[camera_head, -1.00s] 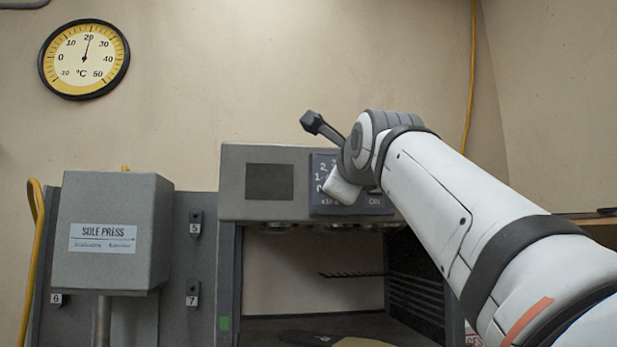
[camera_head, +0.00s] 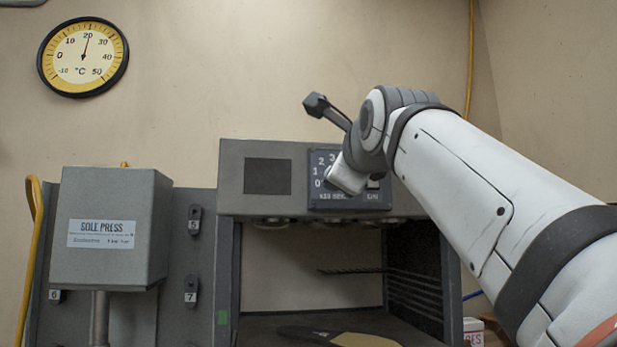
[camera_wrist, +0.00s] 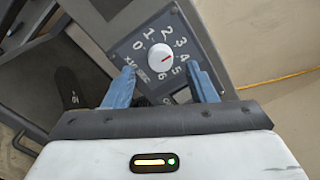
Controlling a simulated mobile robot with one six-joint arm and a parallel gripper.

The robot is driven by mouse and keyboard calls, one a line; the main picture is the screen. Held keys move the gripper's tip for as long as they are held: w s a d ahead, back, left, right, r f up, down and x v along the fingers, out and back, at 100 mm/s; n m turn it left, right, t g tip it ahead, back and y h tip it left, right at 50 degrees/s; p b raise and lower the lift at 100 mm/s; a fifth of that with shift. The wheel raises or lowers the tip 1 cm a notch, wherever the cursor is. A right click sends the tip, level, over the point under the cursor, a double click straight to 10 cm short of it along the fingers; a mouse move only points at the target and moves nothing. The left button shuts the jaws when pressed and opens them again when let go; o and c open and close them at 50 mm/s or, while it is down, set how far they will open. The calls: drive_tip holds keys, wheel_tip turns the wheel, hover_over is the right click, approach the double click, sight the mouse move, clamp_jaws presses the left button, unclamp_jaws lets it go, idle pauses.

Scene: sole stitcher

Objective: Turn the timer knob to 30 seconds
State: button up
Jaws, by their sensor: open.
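The timer knob (camera_wrist: 161,57) is a round white dial with a red pointer mark on a dark panel (camera_head: 320,150) numbered 0 to 5. The panel label reads like "x10 sec". In the wrist view the red mark points to the side of the 4 and 5; the exact number is hard to tell. My gripper (camera_wrist: 162,84) is open, with one blue finger on each side below the knob in the picture. It appears apart from the knob. In the head view my wrist hides the knob and part of the panel.
The panel sits on the front of a grey machine housing (camera_head: 235,180) above an open bay with a shoe sole (camera_head: 365,340). A grey box marked SOLE PRESS (camera_head: 115,215) stands at left. A yellow wall thermometer (camera_head: 83,58) hangs above.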

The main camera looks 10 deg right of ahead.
drive_tip(key=s+b, duration=0.1)
drive_tip(key=s, duration=0.3)
drive_tip(key=shift+s, duration=0.2)
idle(0.3)
wheel_tip(320, 180, down, 28)
drive_tip(key=w+n+g, duration=0.2)
drive_tip(key=n+g, duration=0.5)
drive_tip(key=n, duration=0.4)
drive_tip(key=s+f+n+g, duration=0.2)
drive_tip(key=s+f+n, duration=0.2)
drive_tip(key=f, duration=0.7)
drive_tip(key=s+f+n+g, duration=0.3)
drive_tip(key=s+f, duration=0.3)
drive_tip(key=f, duration=0.5)
drive_tip(key=s+f+n+g, duration=0.2)
drive_tip(key=s+f+n, duration=0.4)
drive_tip(key=f, duration=0.5)
drive_tip(key=shift+a+f+g+b, duration=0.3)
drive_tip(key=shift+f+b, duration=0.05)
drive_tip(key=shift+b, duration=0.05)
